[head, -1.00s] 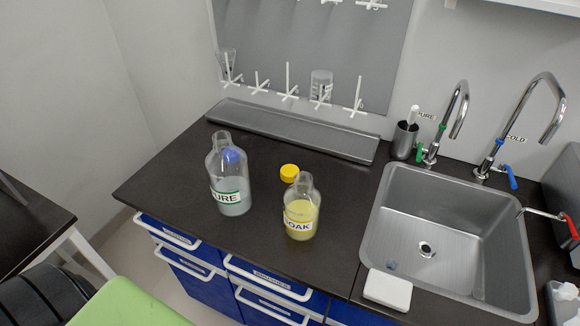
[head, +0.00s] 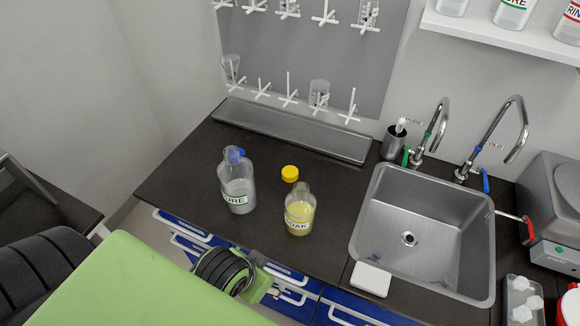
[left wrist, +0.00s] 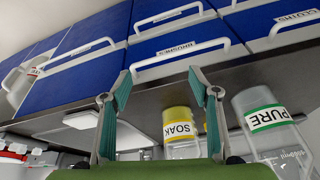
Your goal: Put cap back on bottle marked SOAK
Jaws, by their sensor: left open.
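The bottle marked SOAK (head: 299,216) stands upright and uncapped on the dark counter, with yellow liquid inside. A yellow cap (head: 290,173) lies on the counter just behind it, apart from the bottle. My left gripper (head: 262,275) is at the counter's front edge, in front of the SOAK bottle and touching neither bottle nor cap. In the left wrist view its two fingers (left wrist: 160,85) are spread with nothing between them; the SOAK bottle (left wrist: 181,146) shows beyond, near the finger on the right. My right gripper is not in view.
The bottle marked PURE (head: 237,188) stands left of SOAK, with a blue cap (head: 235,154) seen by its neck. A sink (head: 425,225) is to the right, with a white block (head: 371,279) at its corner. A grey tray (head: 290,128) lies behind. Blue drawers (head: 343,312) are below.

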